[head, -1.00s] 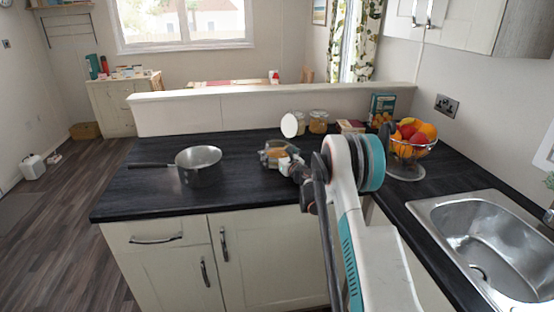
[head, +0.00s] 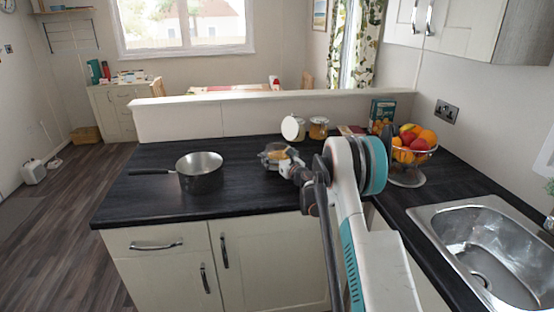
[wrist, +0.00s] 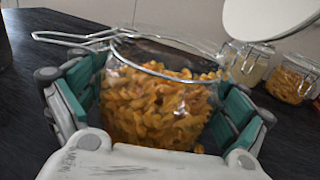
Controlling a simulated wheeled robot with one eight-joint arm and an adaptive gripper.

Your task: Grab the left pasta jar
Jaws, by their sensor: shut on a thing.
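A clear glass jar of orange-brown pasta twists (wrist: 160,105) with a wire bail sits between my gripper's teal-padded fingers in the wrist view. My gripper (wrist: 155,110) is shut on this jar, with pads against both sides. In the head view my gripper (head: 274,156) and the pasta in the jar show at the middle of the dark counter, partly covered by my arm. I cannot tell whether the jar's base touches the counter. Another jar with orange contents (head: 318,128) stands behind, beside a round white disc (head: 293,128); it also shows in the wrist view (wrist: 288,82).
A saucepan (head: 200,175) stands left on the counter (head: 140,200), its handle pointing left. A fruit bowl (head: 410,165) and a box (head: 382,110) stand to the right, near the sink (head: 485,240). A low partition (head: 190,118) runs behind. Counter between saucepan and gripper is clear.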

